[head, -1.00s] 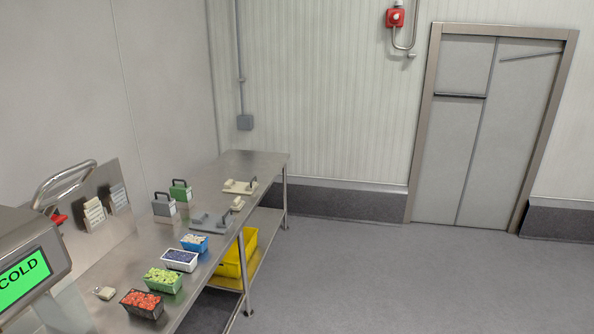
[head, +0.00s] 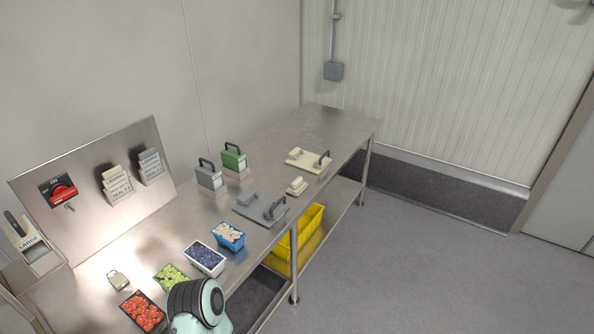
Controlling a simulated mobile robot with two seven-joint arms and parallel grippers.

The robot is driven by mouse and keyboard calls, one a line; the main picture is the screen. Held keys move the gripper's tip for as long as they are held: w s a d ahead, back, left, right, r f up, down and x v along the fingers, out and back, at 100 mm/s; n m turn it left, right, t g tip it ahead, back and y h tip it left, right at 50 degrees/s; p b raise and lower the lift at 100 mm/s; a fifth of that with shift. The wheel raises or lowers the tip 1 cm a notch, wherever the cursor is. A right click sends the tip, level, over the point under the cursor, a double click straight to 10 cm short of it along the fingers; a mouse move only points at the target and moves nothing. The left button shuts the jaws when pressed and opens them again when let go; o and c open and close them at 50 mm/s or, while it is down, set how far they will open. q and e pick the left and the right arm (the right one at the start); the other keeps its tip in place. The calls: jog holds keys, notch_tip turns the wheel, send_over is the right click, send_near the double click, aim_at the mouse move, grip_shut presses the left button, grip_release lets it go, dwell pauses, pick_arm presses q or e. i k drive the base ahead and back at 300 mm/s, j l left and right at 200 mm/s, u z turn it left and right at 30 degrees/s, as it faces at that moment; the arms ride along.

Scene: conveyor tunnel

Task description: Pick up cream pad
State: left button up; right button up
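A small cream block (head: 297,186) lies on the steel table (head: 335,125), in front of a flat cream plate (head: 307,163). The cream plate carries a raised cream piece at its left and a dark handle at its right. I cannot tell for certain which cream piece is the pad. A grey plate (head: 257,209) with a similar dark handle lies nearer. Neither of my grippers is in view; only a rounded part of my arm shows at the bottom edge.
Grey (head: 209,177) and green (head: 233,158) handled blocks stand behind the plates. Punnets of blue (head: 206,257), green and red fruit and a blue box (head: 229,236) line the front edge. An upright panel (head: 92,188) stands left. A yellow crate (head: 309,232) sits on the lower shelf.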

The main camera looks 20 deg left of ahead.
aim_at(298, 187)
jog(key=i+l+u, duration=0.1)
jog(key=i+u, duration=0.25)
jog(key=i+l+u, duration=0.15)
jog(key=i+u, duration=0.25)
jog(key=i+l+u, duration=0.35)
jog(key=k+j, duration=0.05)
jog(key=k, duration=0.05)
